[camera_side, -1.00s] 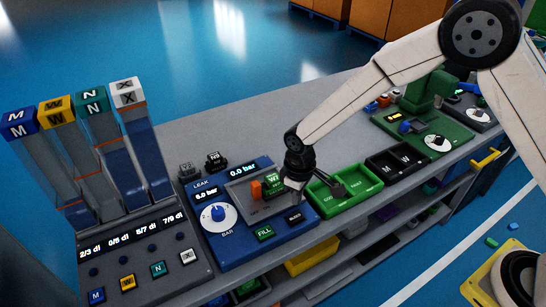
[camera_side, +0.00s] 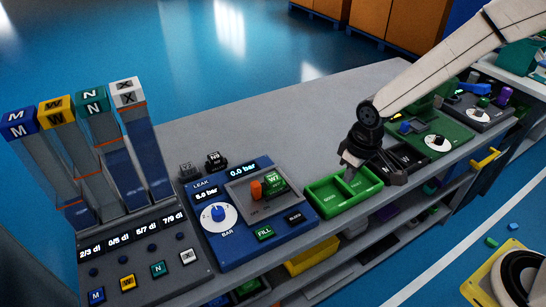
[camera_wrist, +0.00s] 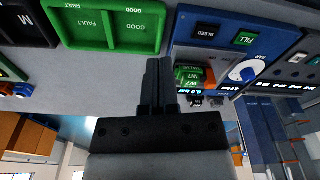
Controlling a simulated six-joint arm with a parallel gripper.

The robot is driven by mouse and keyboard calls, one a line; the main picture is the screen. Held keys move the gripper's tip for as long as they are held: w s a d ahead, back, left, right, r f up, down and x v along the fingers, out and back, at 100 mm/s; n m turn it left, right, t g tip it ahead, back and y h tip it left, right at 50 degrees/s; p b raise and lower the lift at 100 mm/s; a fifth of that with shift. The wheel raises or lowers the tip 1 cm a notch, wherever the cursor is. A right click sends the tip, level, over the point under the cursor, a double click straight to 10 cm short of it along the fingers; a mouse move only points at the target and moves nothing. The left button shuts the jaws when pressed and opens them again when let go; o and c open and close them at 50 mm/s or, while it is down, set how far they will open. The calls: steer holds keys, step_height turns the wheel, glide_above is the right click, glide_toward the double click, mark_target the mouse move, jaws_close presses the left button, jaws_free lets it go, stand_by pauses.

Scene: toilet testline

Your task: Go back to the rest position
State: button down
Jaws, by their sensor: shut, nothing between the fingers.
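My gripper (camera_side: 352,178) is over the right part of the green GOOD/FAULT tray in the side view. In the wrist view my gripper (camera_wrist: 159,65) has its fingers together with nothing between them. The green tray (camera_side: 318,188) looks empty where it shows; it also appears in the wrist view (camera_wrist: 110,45). A green block marked W7 (camera_side: 275,181) stands in the grey recess of the blue leak station (camera_side: 236,252), beside an orange part (camera_side: 256,190). The block also shows in the wrist view (camera_wrist: 190,75).
A black tray with letters (camera_side: 405,160) lies right of the green tray, partly behind my gripper. A green station (camera_side: 440,150) stands further right. Four-colour dispensers (camera_side: 90,130) rise at the left. The back of the grey bench (camera_side: 230,120) is clear.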

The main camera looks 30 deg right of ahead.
steer(key=s+d+r+m+t, duration=0.1)
steer(key=s+d+r+m, duration=0.2)
steer(key=s+d, duration=0.3)
steer(key=s, duration=0.3)
steer(key=shift+s+d, duration=0.15)
steer(key=shift+d, duration=0.2)
steer(key=shift+r, duration=0.15)
stand_by(1.0)
